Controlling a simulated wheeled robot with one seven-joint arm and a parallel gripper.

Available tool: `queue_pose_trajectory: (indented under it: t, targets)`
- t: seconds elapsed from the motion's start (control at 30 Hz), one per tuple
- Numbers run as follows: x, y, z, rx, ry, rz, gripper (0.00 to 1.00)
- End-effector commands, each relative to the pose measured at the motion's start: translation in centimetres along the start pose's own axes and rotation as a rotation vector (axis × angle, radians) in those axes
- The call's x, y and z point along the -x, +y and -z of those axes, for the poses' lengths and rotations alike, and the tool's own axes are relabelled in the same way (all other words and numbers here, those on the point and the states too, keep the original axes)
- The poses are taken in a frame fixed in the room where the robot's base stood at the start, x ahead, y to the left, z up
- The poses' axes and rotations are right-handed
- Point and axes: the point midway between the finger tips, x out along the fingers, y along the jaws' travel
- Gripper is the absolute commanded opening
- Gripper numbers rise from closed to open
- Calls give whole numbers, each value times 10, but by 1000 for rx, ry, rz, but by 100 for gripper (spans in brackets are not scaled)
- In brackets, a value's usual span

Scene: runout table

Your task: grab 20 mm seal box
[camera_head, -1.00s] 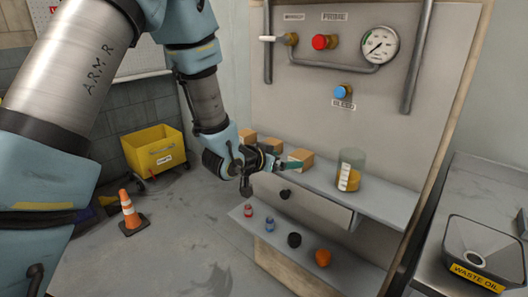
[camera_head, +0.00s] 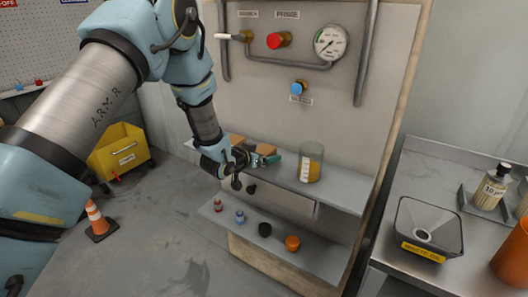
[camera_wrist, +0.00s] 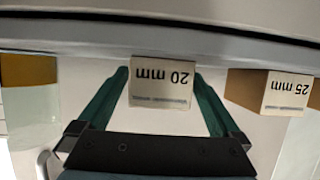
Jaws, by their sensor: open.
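The 20 mm seal box (camera_wrist: 162,92) shows in the wrist view, its pale label upside down. It lies between the two green fingers of my gripper (camera_wrist: 160,74), which are open with a narrow gap on each side. In the head view the same small brown box (camera_head: 267,149) sits on the upper shelf, left of the beaker. My gripper (camera_head: 270,160) is in front of it and hides its lower part.
The 25 mm box (camera_wrist: 288,94) stands to the right in the wrist view. A beaker with orange contents (camera_head: 311,163) stands right of the boxes on the upper shelf (camera_head: 340,190). Several knobs, including an orange one (camera_head: 292,243), sit on the lower shelf.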

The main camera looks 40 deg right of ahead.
Motion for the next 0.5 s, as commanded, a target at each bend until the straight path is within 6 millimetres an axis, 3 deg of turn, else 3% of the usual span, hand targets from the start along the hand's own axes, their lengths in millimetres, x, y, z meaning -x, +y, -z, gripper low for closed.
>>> queue_pose_trajectory:
  t: [0.27,0.5]
  targets:
    - [-3,0,0,0,0,0,99]
    - [-2,0,0,0,1,0,72]
